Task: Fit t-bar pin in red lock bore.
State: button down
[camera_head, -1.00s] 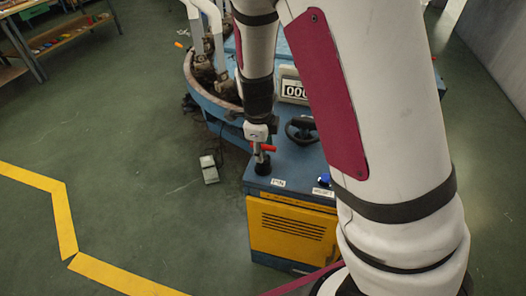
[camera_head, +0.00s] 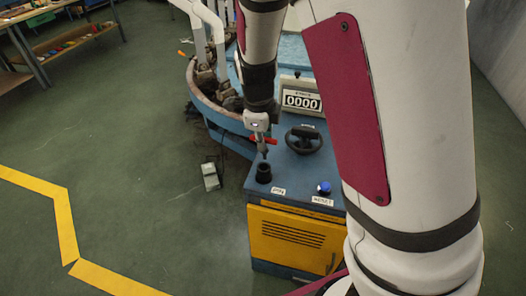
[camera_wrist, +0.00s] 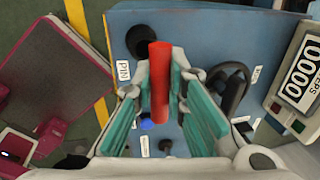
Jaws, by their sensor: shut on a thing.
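The t-bar pin shows a red crossbar (camera_head: 266,141) and a grey shaft pointing down in the head view. My gripper (camera_head: 258,138) is shut on it and holds it above the console, over the black holder (camera_head: 263,173). The shaft's lower end looks clear of the holder's rim. In the wrist view the red crossbar (camera_wrist: 159,85) lies between the teal finger pads of my gripper (camera_wrist: 162,73), and the black holder (camera_wrist: 141,41) shows beyond it. The shaft is hidden there. I cannot make out the red lock bore in either view.
The blue console (camera_head: 290,165) carries a black handwheel (camera_head: 304,139), a blue button (camera_head: 324,187) and a counter (camera_head: 301,101) reading 0000. A round machine (camera_head: 205,95) stands behind, left of my arm. A pedal (camera_head: 210,177) lies on the floor. Open floor is to the left.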

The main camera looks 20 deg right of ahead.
jog(key=v, duration=0.3)
jog(key=p+v, duration=0.1)
jog(key=shift+w+d+r, duration=0.15)
jog(key=shift+w+r, duration=0.1)
jog(key=shift+r, duration=0.05)
jog(key=w+p+v, duration=0.1)
jog(key=p+v, duration=0.4)
jog(key=v, duration=0.1)
jog(key=shift+d+r, duration=0.3)
jog(key=shift+d, duration=0.05)
dwell(0.6)
